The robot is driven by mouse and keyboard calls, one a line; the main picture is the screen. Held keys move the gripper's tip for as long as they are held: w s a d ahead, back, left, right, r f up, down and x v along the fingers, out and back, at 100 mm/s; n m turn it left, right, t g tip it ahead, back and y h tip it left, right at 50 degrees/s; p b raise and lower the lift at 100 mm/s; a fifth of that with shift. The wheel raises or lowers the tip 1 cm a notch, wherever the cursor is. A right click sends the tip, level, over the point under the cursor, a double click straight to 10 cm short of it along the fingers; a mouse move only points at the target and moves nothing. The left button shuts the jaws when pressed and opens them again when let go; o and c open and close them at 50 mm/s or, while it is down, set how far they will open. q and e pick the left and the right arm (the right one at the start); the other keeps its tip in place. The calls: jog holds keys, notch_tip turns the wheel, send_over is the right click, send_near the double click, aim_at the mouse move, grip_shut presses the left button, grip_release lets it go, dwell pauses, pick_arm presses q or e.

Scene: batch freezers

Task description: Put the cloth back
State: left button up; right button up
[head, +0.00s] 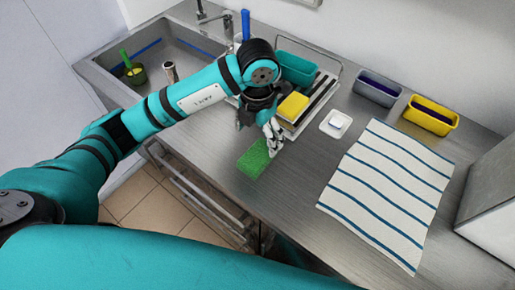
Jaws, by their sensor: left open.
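A flat green rectangle (253,158), which looks like a cloth or thin sponge, lies near the front edge of the steel counter. My left gripper (272,146) is open and points down right beside its upper right end. I cannot tell if the fingers touch it. A white striped cloth (386,190) with dark blue lines lies spread flat on the right of the counter, apart from the gripper. My right gripper is out of view.
A rack tray (318,108) holds a yellow sponge (293,106) and a teal tub (296,68). A small white dish (336,124), a grey bin (377,88) and a yellow bin (430,116) stand rightward. The sink (150,50) is at left.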

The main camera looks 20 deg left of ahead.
pick_arm(q)
jog(key=shift+r, duration=1.25)
